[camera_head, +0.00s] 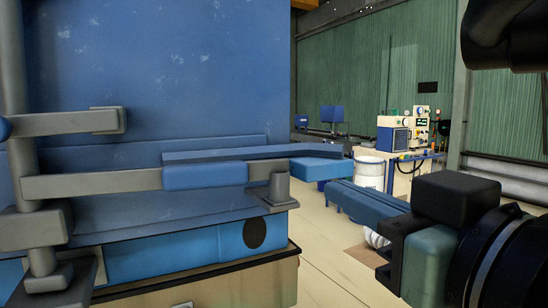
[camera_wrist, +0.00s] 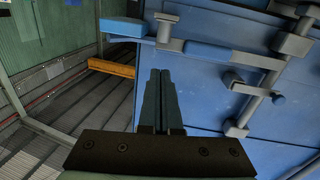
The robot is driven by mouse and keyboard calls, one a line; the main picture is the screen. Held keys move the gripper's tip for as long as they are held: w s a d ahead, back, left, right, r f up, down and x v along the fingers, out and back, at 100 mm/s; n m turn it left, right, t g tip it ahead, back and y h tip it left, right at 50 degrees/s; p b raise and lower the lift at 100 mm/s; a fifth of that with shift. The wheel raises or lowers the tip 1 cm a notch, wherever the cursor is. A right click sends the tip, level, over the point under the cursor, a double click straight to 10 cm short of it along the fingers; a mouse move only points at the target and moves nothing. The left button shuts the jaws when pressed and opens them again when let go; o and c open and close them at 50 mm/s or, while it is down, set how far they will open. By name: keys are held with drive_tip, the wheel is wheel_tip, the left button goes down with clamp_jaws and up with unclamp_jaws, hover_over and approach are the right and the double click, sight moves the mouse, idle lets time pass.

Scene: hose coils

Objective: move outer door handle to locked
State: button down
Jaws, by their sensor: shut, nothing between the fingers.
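A blue handle grip (camera_head: 321,168), which I take as the outer door handle, sticks out past the right edge of the blue door (camera_head: 200,60). In the wrist view the grip (camera_wrist: 122,27) points left from a grey post (camera_wrist: 165,25). A second handle with a blue grip (camera_head: 205,175) lies flat along the door on a grey arm from the left rod. My gripper (camera_head: 335,188) is shut and empty, just right of and below the outer grip in the head view. In the wrist view its fingertips (camera_wrist: 160,72) are below the grey post, apart from it.
A grey vertical rod (camera_head: 18,120) with brackets stands at the left of the door. A ledge (camera_head: 150,232) runs below the handles. Open floor (camera_head: 325,255) lies to the right. A machine (camera_head: 405,130) and white drum (camera_head: 369,172) stand farther back.

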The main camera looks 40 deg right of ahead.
drive_tip(key=m, duration=0.1)
drive_tip(key=p, duration=1.1)
approach(286, 160)
drive_tip(key=shift+a+v, duration=0.25)
drive_tip(key=shift+v, duration=0.9)
drive_tip(key=shift+w+r, duration=0.1)
drive_tip(key=shift+w, duration=0.05)
drive_tip(key=p+x, duration=0.1)
drive_tip(key=x, duration=0.3)
drive_tip(key=p+x, duration=0.2)
drive_tip(key=x, duration=0.3)
drive_tip(key=shift+f, duration=0.2)
drive_tip(key=shift+n+t+y, duration=0.3)
drive_tip(key=shift+n+y, duration=0.2)
drive_tip(key=x, duration=0.2)
drive_tip(key=b+x, duration=0.1)
drive_tip(key=x, duration=0.1)
drive_tip(key=shift+w+d, duration=0.2)
drive_tip(key=shift+d, duration=0.3)
drive_tip(key=shift+r, duration=0.3)
